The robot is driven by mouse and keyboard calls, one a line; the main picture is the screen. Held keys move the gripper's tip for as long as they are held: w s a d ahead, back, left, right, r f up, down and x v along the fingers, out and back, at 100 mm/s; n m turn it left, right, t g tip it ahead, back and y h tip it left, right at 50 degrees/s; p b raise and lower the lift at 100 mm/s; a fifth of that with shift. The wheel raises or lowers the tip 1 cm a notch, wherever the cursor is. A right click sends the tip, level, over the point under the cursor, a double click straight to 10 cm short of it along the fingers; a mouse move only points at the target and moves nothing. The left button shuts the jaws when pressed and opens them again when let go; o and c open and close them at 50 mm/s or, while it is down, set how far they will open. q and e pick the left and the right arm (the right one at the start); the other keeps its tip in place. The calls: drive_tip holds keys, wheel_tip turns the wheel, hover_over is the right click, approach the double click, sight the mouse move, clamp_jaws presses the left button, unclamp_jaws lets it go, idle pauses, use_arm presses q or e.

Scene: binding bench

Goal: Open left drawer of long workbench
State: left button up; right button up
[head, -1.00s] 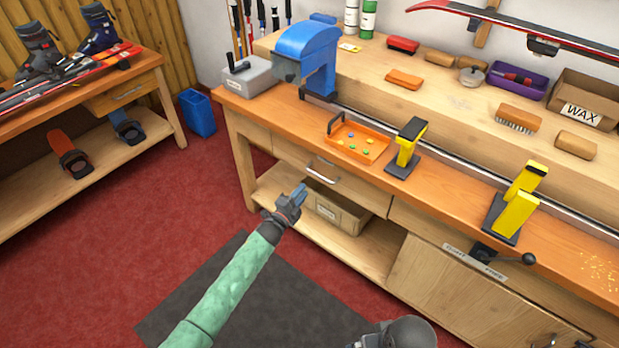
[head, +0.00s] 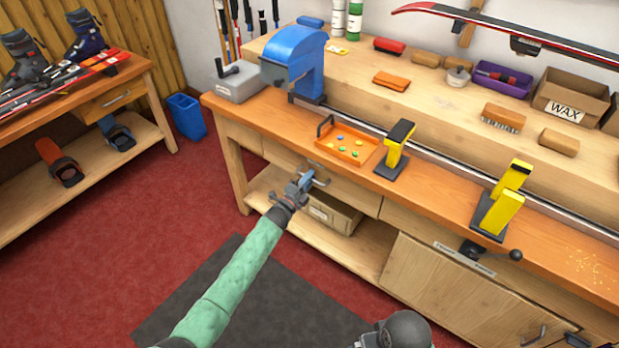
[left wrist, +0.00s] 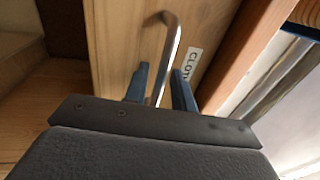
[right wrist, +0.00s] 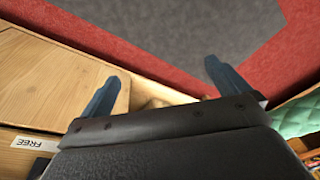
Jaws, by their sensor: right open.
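The long workbench (head: 262,117) runs from the middle to the right. Its left drawer (head: 358,197) has a wooden front, flush under the top, and looks closed. My left gripper (head: 306,178) is at the drawer front and partly hides its metal handle. In the left wrist view, the handle (left wrist: 170,52) passes between the two blue fingertips of the left gripper (left wrist: 160,82). The fingers are apart, one on each side of the bar, with a visible gap. A partly hidden label (left wrist: 190,62) is beside the handle. My right gripper (right wrist: 165,82) is open and empty.
An orange tray (head: 332,152) of small coloured pieces and yellow-black vises (head: 396,150) stand on the bench. A cardboard box (head: 345,215) sits on the shelf below the drawer. A lever (head: 500,254) sticks out farther right. The red floor is clear at left.

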use_arm(q)
drive_tip(key=shift+d, duration=0.1)
use_arm(e)
drive_tip(key=shift+f, duration=0.25)
use_arm(q)
drive_tip(key=shift+c, duration=0.5)
clamp_jaws()
use_arm(e)
drive_tip(key=shift+r, duration=0.15)
drive_tip(key=shift+w, duration=0.1)
